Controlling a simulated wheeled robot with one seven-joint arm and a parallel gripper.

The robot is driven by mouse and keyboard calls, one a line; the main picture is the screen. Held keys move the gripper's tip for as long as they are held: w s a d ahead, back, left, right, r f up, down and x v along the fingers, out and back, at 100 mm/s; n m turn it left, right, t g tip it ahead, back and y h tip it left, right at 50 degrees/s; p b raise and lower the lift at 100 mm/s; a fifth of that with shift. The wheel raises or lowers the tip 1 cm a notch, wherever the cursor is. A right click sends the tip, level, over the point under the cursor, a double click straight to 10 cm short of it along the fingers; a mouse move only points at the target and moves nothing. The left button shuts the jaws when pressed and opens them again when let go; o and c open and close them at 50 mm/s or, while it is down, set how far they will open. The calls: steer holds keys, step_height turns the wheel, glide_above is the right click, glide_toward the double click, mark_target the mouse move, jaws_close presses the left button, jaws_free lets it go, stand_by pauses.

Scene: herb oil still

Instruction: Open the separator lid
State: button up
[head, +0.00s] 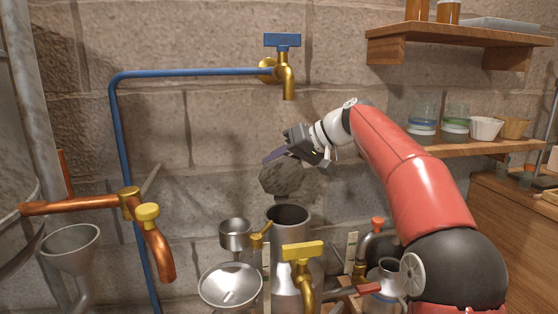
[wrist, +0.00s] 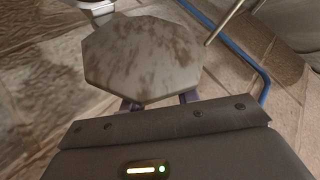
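The separator is a tall grey metal cylinder (head: 288,240) with its round mouth open in the head view. A dark, mottled grey lid (head: 282,178) with straight-cut sides stands tilted up above the mouth. The lid's flat face (wrist: 145,58) fills the upper middle of the wrist view. My gripper (head: 274,154) is at the lid's upper edge in the head view. Its two bluish fingers are apart in the wrist view, one on each side, and the lid hides their tips. I cannot tell whether they touch the lid.
A brass tap (head: 286,75) on a blue pipe hangs above. A yellow-handled tap (head: 302,255) stands in front of the cylinder, with a metal funnel (head: 230,287) to its left. Shelves with jars are on the right. The wall is close behind.

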steer(key=o, duration=0.3)
steer(key=shift+w+d+f, duration=0.15)
steer(key=shift+f, duration=0.15)
steer(key=shift+o, duration=0.2)
steer(key=shift+r, duration=0.1)
steer(key=v, duration=0.7)
steer(key=shift+d+r, duration=0.2)
steer(key=shift+d, duration=0.1)
steer(key=shift+s, duration=0.25)
